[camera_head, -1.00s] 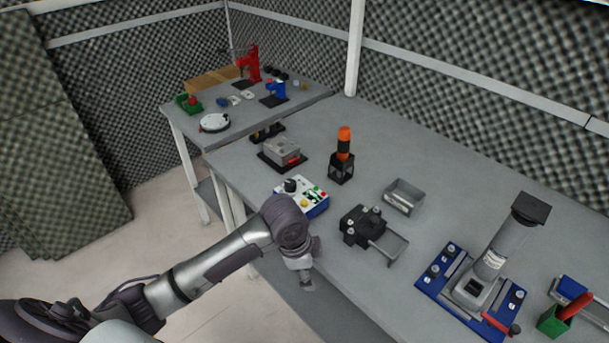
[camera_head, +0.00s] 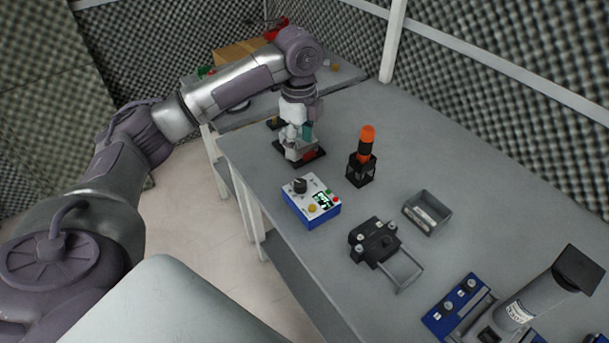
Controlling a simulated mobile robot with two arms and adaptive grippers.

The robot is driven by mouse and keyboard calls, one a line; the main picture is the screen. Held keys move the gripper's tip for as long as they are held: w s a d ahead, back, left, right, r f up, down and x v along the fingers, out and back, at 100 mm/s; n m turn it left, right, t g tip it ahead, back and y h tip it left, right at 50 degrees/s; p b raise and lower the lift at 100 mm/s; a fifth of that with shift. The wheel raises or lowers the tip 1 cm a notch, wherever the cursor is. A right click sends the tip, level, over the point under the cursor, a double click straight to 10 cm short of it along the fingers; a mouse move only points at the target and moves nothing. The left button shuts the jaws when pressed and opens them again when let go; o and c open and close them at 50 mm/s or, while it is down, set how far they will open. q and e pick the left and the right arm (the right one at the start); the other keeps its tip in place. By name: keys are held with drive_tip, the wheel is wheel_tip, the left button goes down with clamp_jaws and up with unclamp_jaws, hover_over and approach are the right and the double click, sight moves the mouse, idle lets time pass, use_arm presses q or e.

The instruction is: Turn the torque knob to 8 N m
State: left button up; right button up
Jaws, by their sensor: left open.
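The control box (camera_head: 319,213), blue with a white top, sits near the left edge of the grey table. Its black torque knob (camera_head: 300,185) stands on the top's far left part, with a small green-and-black display, a red button and a yellow button beside it. The scale marks are too small to read. My left gripper (camera_head: 293,150) is open above and behind the box, pointing down in front of the grey device on a black base. It is apart from the knob. My right gripper is not in view.
A black fixture (camera_head: 375,242), a grey tray (camera_head: 428,213) and a blue-based stand (camera_head: 443,319) are further right. Table between them is clear.

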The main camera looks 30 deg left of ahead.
use_arm(q)
hover_over(300, 182)
drive_tip(key=f, duration=0.5)
drive_tip(key=shift+s+f, duration=0.15)
drive_tip(key=shift+s, duration=0.05)
wheel_tip(300, 182, down, 7)
drive_tip(key=shift+w+r+p, duration=0.1)
drive_tip(key=shift+p, duration=0.4)
drive_tip(key=shift+f, duration=0.4)
drive_tip(key=c, duration=1.1)
drive_tip(key=shift+d+r+n+p, duration=0.15)
drive_tip(key=shift+n+p, duration=0.15)
drive_tip(key=shift+p, duration=0.35)
clamp_jaws()
drive_tip(key=n+p, duration=0.5)
drive_tip(key=p, duration=0.2)
drive_tip(key=shift+r, duration=0.15)
drive_tip(key=shift+f+n+p, duration=0.25)
drive_tip(key=shift+n+p, duration=1.35)
drive_tip(key=shift+p, duration=0.05)
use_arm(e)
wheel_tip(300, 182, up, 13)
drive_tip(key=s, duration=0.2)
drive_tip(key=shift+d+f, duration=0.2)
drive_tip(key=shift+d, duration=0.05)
use_arm(q)
drive_tip(key=shift+w, duration=0.1)
